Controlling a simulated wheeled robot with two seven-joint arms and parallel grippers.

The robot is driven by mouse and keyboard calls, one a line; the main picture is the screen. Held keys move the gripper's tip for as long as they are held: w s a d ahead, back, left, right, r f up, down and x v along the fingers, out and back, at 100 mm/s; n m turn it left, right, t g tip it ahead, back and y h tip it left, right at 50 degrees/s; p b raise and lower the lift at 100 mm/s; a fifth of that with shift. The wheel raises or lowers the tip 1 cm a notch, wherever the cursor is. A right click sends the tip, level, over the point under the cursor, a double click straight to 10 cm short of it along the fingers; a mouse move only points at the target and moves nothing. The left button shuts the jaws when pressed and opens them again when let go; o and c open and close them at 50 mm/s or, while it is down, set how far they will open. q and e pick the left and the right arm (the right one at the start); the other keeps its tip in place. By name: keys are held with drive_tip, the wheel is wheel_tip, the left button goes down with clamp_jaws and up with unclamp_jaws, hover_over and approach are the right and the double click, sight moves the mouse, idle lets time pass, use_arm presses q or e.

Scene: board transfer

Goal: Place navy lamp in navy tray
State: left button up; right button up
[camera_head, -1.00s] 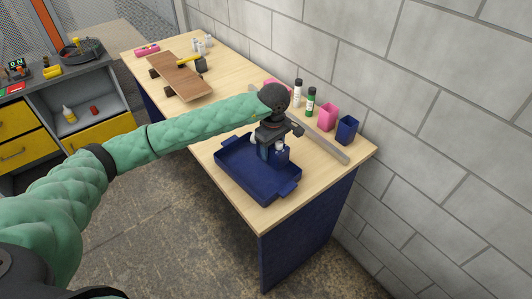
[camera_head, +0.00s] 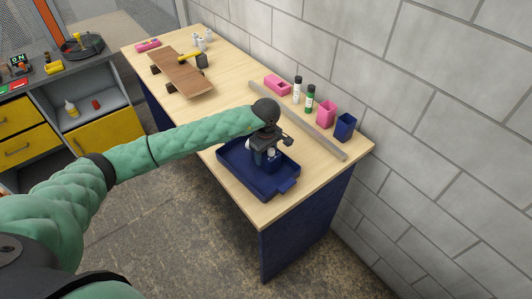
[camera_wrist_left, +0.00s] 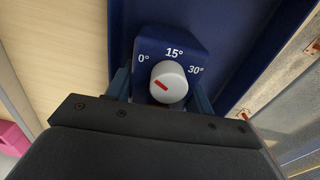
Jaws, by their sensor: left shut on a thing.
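The navy lamp (camera_head: 279,162) is a small dark blue block with a white knob; in the left wrist view the lamp (camera_wrist_left: 205,45) shows angle marks around the knob. My left gripper (camera_head: 266,156) points down over the navy tray and is shut on the lamp, with one finger on each side in the left wrist view (camera_wrist_left: 163,92). The navy tray (camera_head: 254,182) sits near the table's front corner. The lamp is inside the tray's outline; whether it touches the tray floor is hard to tell. My right gripper is out of view.
A grey strip (camera_head: 318,138) lies right of the tray. Bare tabletop (camera_head: 228,100) lies between.

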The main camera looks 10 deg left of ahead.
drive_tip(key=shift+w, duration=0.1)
use_arm(q)
drive_tip(key=shift+f, duration=0.1)
drive_tip(key=o, duration=1.2)
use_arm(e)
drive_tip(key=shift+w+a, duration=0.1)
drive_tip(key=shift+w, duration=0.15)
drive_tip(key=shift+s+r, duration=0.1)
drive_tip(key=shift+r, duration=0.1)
